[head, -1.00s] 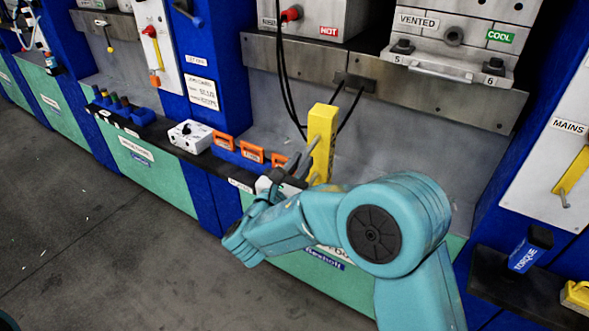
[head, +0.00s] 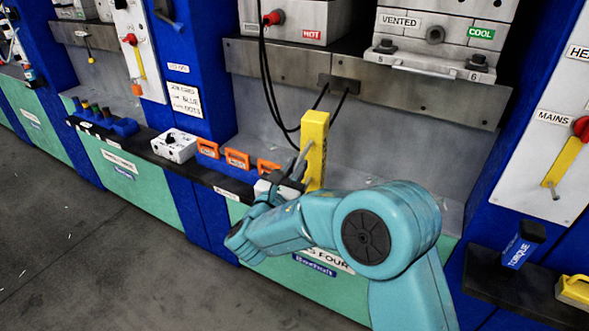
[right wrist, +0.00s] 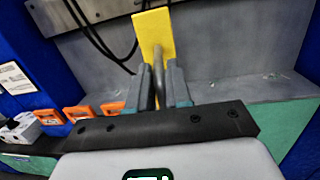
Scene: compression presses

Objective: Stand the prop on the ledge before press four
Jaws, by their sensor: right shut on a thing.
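The prop is a tall yellow block (head: 315,140) with a grey handle on its front. It stands nearly upright at the front of press four's bay in the head view. My right gripper (head: 294,176) is shut on its handle. In the right wrist view, the handle runs between the two fingers (right wrist: 159,76) and the yellow block (right wrist: 153,30) is beyond them. The grey ledge (right wrist: 245,89) lies around the prop's lower part. My arm and fingers hide the prop's foot, so I cannot tell whether it touches the ledge. My left gripper is not in view.
The press block (head: 440,45) stands above. A blue torque tool (head: 522,245) is at right.

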